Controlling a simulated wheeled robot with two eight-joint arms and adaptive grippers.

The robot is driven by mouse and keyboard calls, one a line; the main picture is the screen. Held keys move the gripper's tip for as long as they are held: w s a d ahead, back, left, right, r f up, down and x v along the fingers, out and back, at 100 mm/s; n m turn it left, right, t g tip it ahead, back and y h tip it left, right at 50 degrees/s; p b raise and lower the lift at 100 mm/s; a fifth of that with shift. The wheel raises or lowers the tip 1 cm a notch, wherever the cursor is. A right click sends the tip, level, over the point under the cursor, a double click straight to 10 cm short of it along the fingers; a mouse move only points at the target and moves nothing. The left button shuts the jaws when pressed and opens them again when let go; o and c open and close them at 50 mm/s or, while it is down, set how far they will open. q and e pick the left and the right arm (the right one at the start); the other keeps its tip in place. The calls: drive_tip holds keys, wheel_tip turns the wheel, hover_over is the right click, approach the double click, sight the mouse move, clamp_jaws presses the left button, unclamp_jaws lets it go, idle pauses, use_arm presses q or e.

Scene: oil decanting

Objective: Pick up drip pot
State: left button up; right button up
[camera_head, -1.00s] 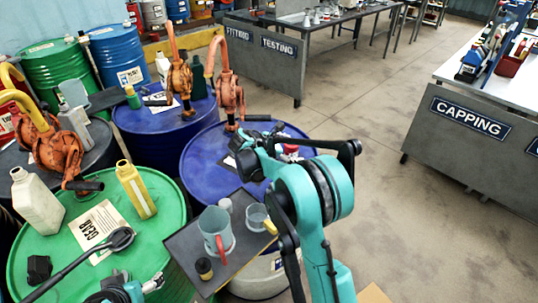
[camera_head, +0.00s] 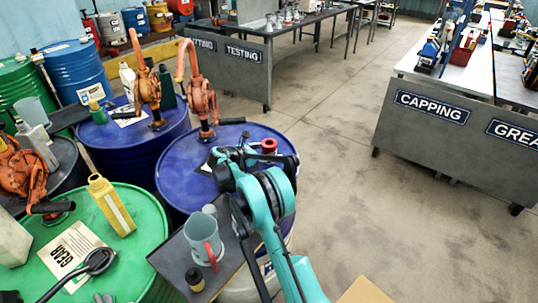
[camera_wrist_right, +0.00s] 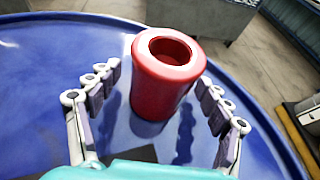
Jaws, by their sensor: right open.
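The drip pot (camera_head: 268,147) looks like a small red pot with a round opening in its top. It stands upright on the front blue drum, and in the right wrist view it (camera_wrist_right: 160,98) shows large between the fingers. My right gripper (camera_wrist_right: 159,76) is open, with one finger on either side of the pot and gaps visible on both sides. In the head view the right gripper (camera_head: 258,158) is at the pot, low over the drum top, and partly hides it. Only a bit of my left gripper (camera_head: 104,298) shows at the bottom edge; its jaws are cut off.
The blue drum (camera_head: 180,178) also carries an orange hand pump (camera_head: 203,97). A dark tray (camera_head: 172,257) with a grey jug (camera_head: 203,242) and a small dark jar (camera_head: 195,280) lies nearer me. A green drum (camera_head: 155,225) is left. Open floor lies right.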

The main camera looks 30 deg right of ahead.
drive_tip(key=shift+w+d+f, duration=0.1)
drive_tip(key=shift+d+f, duration=0.05)
drive_tip(key=shift+d, duration=0.1)
drive_tip(key=shift+a, duration=0.1)
drive_tip(key=shift+c, duration=0.2)
drive_tip(key=c, duration=1.5)
drive_tip(key=shift+r, duration=0.25)
